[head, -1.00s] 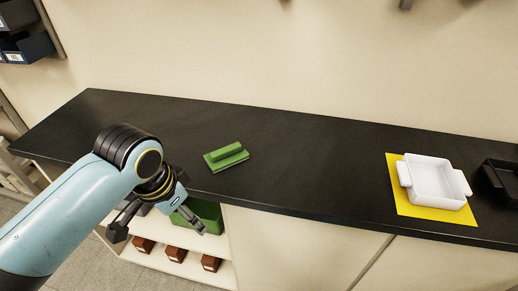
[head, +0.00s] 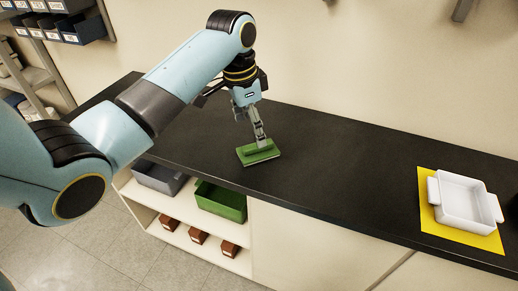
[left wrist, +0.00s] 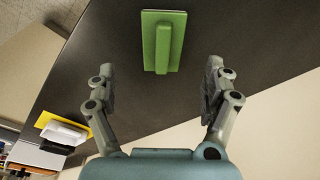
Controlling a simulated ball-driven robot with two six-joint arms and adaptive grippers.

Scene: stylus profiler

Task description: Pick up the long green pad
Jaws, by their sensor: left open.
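The long green pad (head: 258,153) lies on the black counter near its front edge, a flat green plate with a raised bar along its top. It also shows in the left wrist view (left wrist: 163,42), at the top middle. My left gripper (head: 262,143) is above the pad in the head view, pointing down. In the left wrist view my left gripper (left wrist: 158,88) is open, its two fingers apart, with the pad between and beyond their tips. Nothing is between the fingers at their tips. My right gripper is not in view.
A white tray (head: 463,203) with side handles stands on a yellow mat (head: 428,213) at the right of the black counter (head: 330,165). A dark object is at the far right edge. Below are shelves with a green bin (head: 220,203) and a grey bin (head: 158,178). The counter around the pad is clear.

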